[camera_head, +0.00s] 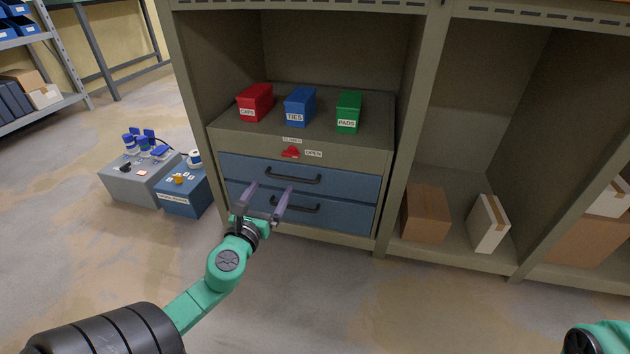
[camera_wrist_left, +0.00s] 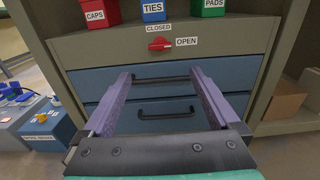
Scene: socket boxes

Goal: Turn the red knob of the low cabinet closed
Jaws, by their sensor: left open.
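The red knob (camera_head: 290,152) is on the top front panel of the low cabinet (camera_head: 225,138), between a CLOSED label above it and an OPEN label to its right. In the left wrist view the knob (camera_wrist_left: 160,44) lies level, its long side in line with the OPEN label. My left gripper (camera_head: 268,188) is open and empty, in front of the blue drawers and below the knob, apart from it. In the wrist view its two purple fingers (camera_wrist_left: 160,73) point toward the cabinet. My right gripper is out of view; only a bit of green arm shows at bottom right.
Red CAPS (camera_head: 255,100), blue TIES (camera_head: 300,105) and green PADS (camera_head: 349,110) boxes stand on the cabinet. Two drawers with dark handles (camera_head: 293,176) sit below the knob. Grey and blue socket boxes (camera_head: 183,196) stand on the floor at left. Cartons (camera_head: 427,214) are at right.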

